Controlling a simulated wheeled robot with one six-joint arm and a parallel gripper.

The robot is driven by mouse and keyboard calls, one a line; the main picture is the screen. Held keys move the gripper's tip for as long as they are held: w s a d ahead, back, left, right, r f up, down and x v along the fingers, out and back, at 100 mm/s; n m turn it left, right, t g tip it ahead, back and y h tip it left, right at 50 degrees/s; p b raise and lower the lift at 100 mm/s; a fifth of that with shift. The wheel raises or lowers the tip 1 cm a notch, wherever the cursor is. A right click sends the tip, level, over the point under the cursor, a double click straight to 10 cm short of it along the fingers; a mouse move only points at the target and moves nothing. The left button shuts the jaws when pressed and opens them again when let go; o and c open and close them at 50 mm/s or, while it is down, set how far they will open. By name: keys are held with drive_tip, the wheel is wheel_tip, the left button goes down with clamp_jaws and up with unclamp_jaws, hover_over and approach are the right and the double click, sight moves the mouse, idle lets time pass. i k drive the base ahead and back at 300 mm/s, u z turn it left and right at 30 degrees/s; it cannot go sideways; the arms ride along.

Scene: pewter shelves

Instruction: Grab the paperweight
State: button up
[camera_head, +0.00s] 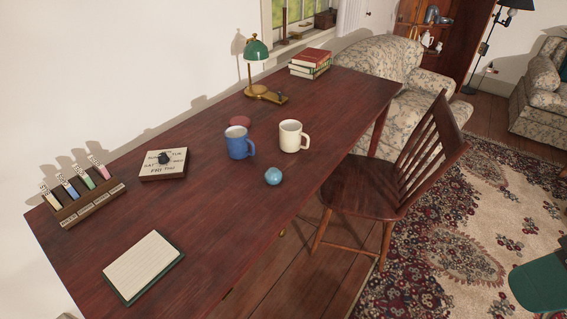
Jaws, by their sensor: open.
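A small light-blue ball (273,176), which looks like the paperweight, rests on the dark red-brown wooden desk (215,200) near its right-hand edge. It stands apart from the mugs, with clear desk in front of it. A blue mug (238,145) is behind it to the left, and a cream mug (290,135) is behind it to the right. My gripper does not show in this view.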

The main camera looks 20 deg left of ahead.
sight(273, 176)
drive_tip(key=u, duration=0.35)
drive_tip(key=i, duration=0.7)
drive_tip(key=u, duration=0.75)
drive_tip(key=i, duration=0.35)
drive_tip(key=u, duration=0.3)
